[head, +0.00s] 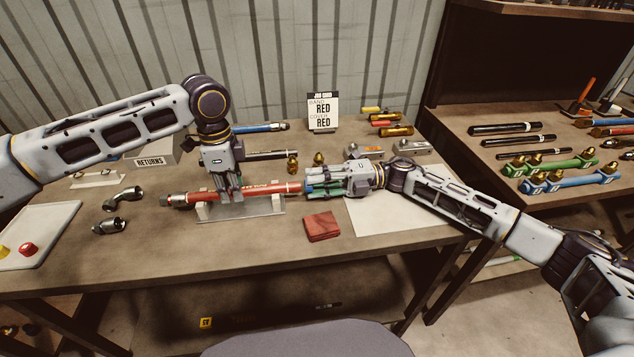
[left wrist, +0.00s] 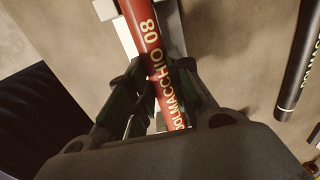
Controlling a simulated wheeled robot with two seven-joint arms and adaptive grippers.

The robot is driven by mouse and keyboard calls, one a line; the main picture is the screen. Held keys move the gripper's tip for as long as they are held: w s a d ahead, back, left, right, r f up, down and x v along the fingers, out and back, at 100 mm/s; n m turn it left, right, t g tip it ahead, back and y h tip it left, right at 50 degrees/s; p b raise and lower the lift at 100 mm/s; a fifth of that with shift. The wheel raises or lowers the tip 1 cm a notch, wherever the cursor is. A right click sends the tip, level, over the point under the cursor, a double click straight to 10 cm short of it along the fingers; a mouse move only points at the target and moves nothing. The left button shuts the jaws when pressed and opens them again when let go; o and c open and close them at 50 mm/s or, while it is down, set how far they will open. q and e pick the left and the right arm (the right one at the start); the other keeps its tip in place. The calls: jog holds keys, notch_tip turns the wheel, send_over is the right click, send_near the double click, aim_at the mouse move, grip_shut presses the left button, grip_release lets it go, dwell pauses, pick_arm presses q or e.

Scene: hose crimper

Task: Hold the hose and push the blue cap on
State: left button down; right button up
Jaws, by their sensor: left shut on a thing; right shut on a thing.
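The red hose (head: 262,190) with pale lettering lies level across a light holder (head: 240,210) in the middle of the bench. A metal fitting (head: 178,200) is on its left end. My left gripper (head: 229,197) is shut around the hose from above. In the left wrist view the hose (left wrist: 152,50) runs between the fingers (left wrist: 150,100). My right gripper (head: 312,182) lies sideways at the hose's right end, in line with it, and is shut. Its fingers cover the hose end and what they hold. I cannot make out a blue cap there.
A white tray (head: 48,225) with red and yellow caps is at the left. Loose metal fittings (head: 122,198) lie near it. A red cloth (head: 321,226) lies in front of my right gripper. A card (head: 322,111) reading red stands behind. The front bench edge is clear.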

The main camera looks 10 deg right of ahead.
jog(key=shift+a, duration=1.25)
dwell(0.5)
jog(key=o, duration=1.1)
jog(key=shift+c, duration=0.2)
jog(key=shift+d, duration=0.2)
jog(key=shift+d+f, duration=0.1)
jog(key=shift+d, duration=3.7)
pick_arm(q)
jog(key=c, duration=1.2)
grip_release()
